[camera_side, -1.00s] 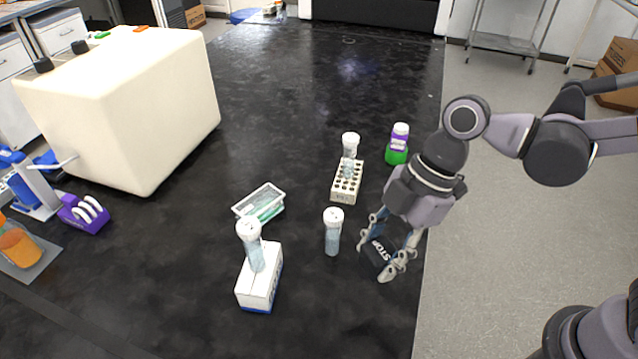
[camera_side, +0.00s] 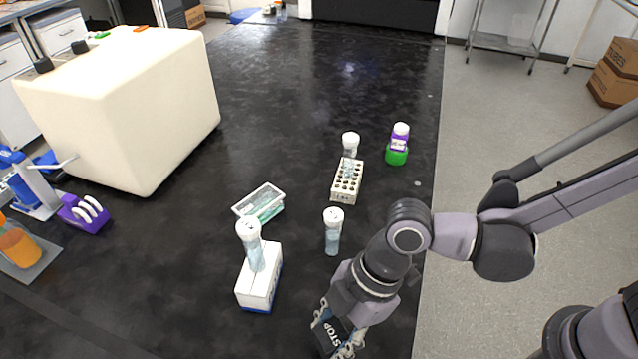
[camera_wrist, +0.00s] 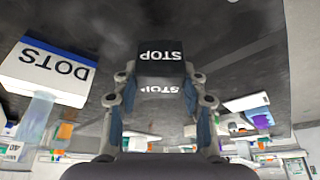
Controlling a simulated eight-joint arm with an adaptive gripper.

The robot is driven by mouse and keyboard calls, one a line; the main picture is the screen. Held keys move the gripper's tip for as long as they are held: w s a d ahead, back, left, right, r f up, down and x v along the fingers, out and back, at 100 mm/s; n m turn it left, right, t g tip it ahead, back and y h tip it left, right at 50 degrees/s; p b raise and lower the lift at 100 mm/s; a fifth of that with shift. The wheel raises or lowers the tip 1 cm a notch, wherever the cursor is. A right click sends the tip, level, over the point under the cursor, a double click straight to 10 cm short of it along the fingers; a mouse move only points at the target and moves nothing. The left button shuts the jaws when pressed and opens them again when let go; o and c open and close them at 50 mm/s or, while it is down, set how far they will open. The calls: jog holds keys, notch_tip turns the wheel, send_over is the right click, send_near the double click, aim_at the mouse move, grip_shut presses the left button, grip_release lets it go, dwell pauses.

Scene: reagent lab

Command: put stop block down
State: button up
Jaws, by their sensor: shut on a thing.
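The stop block, a small black block with white STOP lettering (camera_side: 331,335), is between the fingers of my gripper (camera_side: 338,338) near the front of the black bench. In the wrist view the stop block (camera_wrist: 161,62) sits between the two fingertips of my gripper (camera_wrist: 160,85), with STOP upside down. My gripper is shut on the block. Whether the block's underside touches the bench, I cannot tell.
A white DOTS box (camera_side: 259,279) with a capped tube (camera_side: 251,245) stands left of my gripper. Another capped tube (camera_side: 333,232) stands behind it.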

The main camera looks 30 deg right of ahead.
aim_at(332, 344)
jog(key=shift+f, duration=2)
jog(key=shift+f, duration=0.1)
jog(key=o, duration=1.4)
jog(key=shift+c, duration=0.2)
jog(key=v, duration=1.2)
jog(key=w+d+r+m+t+h, duration=0.1)
jog(key=w+d+m+t, duration=0.1)
jog(key=d+m, duration=0.4)
jog(key=w+d+r+m+t+h, duration=0.1)
jog(key=d+m, duration=0.5)
jog(key=d, duration=0.7)
jog(key=w+d+r+m+t+h, duration=0.2)
jog(key=w+d+m+t, duration=0.2)
jog(key=d, duration=0.6)
jog(key=shift+w+d+m+h, duration=0.2)
jog(key=shift+d+m+h, duration=0.15)
jog(key=shift+m, duration=0.65)
